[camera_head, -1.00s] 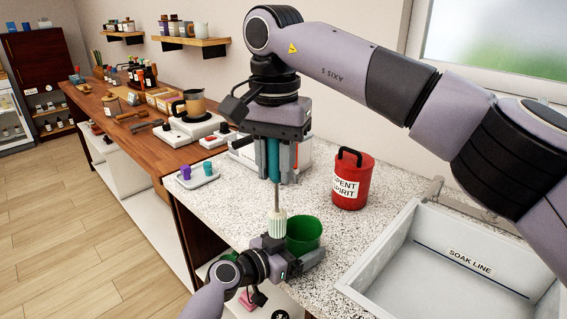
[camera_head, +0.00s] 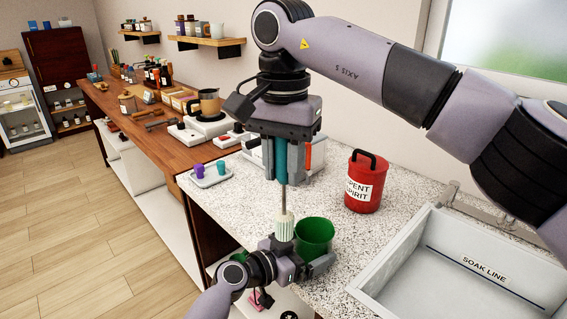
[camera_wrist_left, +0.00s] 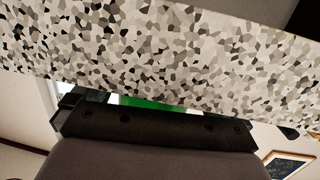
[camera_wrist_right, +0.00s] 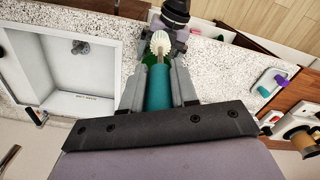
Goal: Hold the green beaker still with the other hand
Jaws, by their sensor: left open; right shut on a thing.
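The green beaker (camera_head: 316,232) stands at the front edge of the speckled counter. In the left wrist view only a green sliver (camera_wrist_left: 150,103) of it shows. My left gripper (camera_head: 318,264) is open, low at the beaker's near side; whether its fingers touch the beaker I cannot tell. My right gripper (camera_head: 282,162) is shut on the teal handle of a brush (camera_head: 284,226), which hangs upright with its white bristles down, beside the beaker's left side in the head view. In the right wrist view the brush bristles (camera_wrist_right: 160,43) partly cover the beaker.
A red spent spirit can (camera_head: 363,184) stands behind the beaker to the right. A soak-line sink (camera_head: 470,262) is at the right. A small tray (camera_head: 212,177) with purple and teal pieces is at the left. The counter between beaker and can is clear.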

